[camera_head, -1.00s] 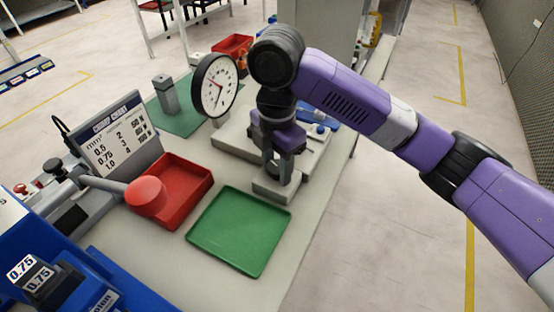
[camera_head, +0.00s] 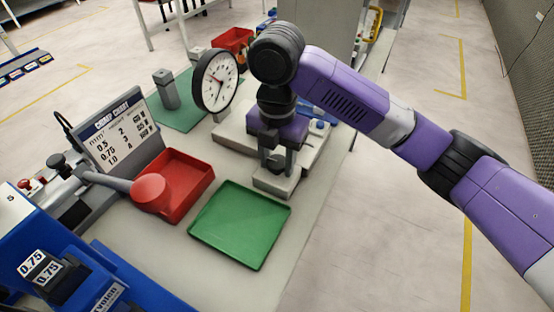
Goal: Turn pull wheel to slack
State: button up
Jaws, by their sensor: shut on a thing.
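The pull tester (camera_head: 228,134) is a light grey base on the bench, with a round white-faced dial (camera_head: 217,80) standing on it. The dial has a black rim and its needle is visible. My gripper (camera_head: 276,163) points down over the right end of the base, its fingers low beside a grey block (camera_head: 277,182). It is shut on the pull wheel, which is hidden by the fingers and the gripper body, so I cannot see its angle.
A green tray (camera_head: 240,225) lies empty in front of the tester, with a red tray (camera_head: 197,196) to its left. A red-knobbed lever (camera_head: 152,192) reaches over the red tray. The crimp chart (camera_head: 122,137) and blue machine (camera_head: 120,275) stand left. Floor at right is clear.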

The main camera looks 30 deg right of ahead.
aim_at(277, 161)
jog(key=o, duration=1.4)
jog(key=shift+c, duration=0.2)
notch_tip(277, 161, up, 8)
jog(key=shift+f+p, duration=0.1)
jog(key=shift+p, duration=0.45)
